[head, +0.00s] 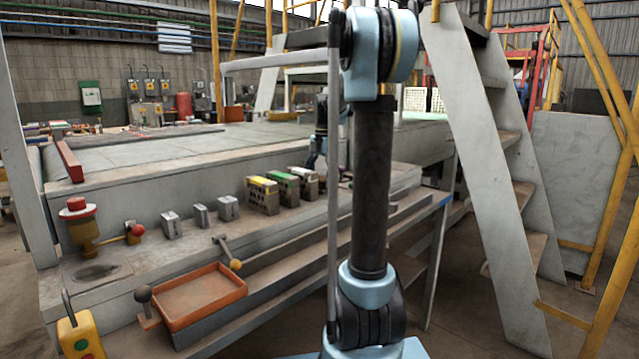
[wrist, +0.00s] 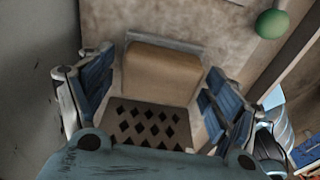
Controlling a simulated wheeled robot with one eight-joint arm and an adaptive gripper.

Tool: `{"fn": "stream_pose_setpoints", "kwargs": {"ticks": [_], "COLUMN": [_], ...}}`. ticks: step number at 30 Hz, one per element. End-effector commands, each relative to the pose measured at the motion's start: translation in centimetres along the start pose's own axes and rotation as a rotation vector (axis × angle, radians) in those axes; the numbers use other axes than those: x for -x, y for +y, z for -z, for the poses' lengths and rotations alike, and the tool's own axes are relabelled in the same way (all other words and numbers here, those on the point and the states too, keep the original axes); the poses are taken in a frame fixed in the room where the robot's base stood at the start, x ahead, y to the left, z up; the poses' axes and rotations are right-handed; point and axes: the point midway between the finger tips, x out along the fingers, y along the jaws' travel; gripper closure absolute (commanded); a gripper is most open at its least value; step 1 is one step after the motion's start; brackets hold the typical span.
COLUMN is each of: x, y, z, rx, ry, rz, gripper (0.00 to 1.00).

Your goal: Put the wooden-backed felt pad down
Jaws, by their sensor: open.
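A tan wooden block with a thin grey edge along its far side, apparently the wooden-backed felt pad (wrist: 162,75), lies between the fingers of my gripper (wrist: 160,63) in the wrist view. The fingers are open, with a gap on each side of the block. Next to it, nearer the palm, is a hollow brick face (wrist: 148,124) with dark diamond-shaped holes. I cannot tell whether the block touches this brick. In the head view my gripper (head: 317,161) is small, beyond the bricks and partly behind my arm; the pad cannot be made out there.
Hollow bricks with yellow (head: 262,195), green (head: 285,187) and white (head: 304,183) tops stand in a row on the bench. Several small grey blocks (head: 201,216) stand left of them. An orange tray (head: 199,295) lies in front. A green knob (wrist: 272,23) is right of my gripper.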

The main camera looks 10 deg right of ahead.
Motion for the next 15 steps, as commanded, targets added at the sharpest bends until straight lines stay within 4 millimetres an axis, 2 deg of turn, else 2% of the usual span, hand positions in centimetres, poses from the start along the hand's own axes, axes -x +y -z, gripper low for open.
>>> {"fn": "stream_pose_setpoints", "kwargs": {"ticks": [5,15], "x": [2.0,8.2], "y": [0.0,-0.1], "z": [0.0,-0.1], "rx": [-0.001,-0.002], "ry": [0.0,0.0], "rz": [0.0,0.0], "gripper": [0.18,0.18]}}
